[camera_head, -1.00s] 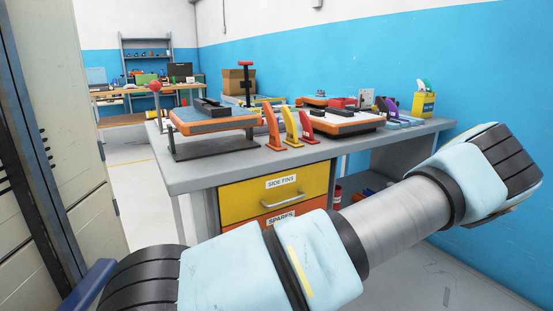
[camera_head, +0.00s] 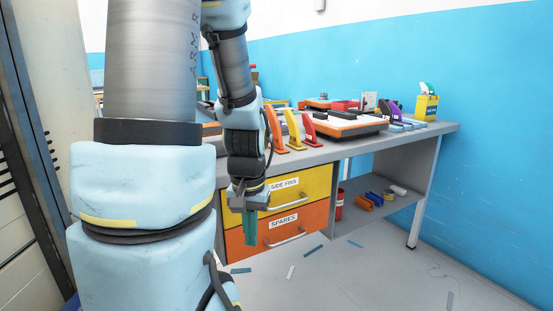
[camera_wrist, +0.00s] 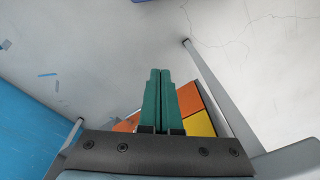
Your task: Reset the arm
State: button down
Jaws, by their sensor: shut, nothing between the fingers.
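My gripper (camera_head: 251,240) hangs pointing down in front of the workbench drawers in the head view, with my arm folded across the left half of the picture. Its green fingers are together and empty. In the wrist view the two fingers (camera_wrist: 159,72) lie side by side, with the floor beyond them. The yellow drawer marked SIDE FINS (camera_head: 318,185) and the orange drawer marked SPARES (camera_head: 318,222) are closed behind the gripper. I cannot tell how far the fingers are from the drawer fronts.
The grey workbench (camera_head: 425,133) carries several upright fins, an orange-rimmed board (camera_head: 345,129) and a yellow box (camera_head: 426,107). Its lower shelf (camera_head: 375,216) holds small rolls. Grey lockers (camera_head: 30,60) stand close at the left. The floor (camera_head: 380,270) at the right is open, with scattered strips.

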notch_tip(320, 180, up, 17)
jog(key=a+n+p, duration=0.1)
jog(key=p, duration=1.3)
jog(key=shift+s+t+p, duration=0.4)
jog(key=shift+s, duration=0.05)
jog(key=shift+r, duration=0.1)
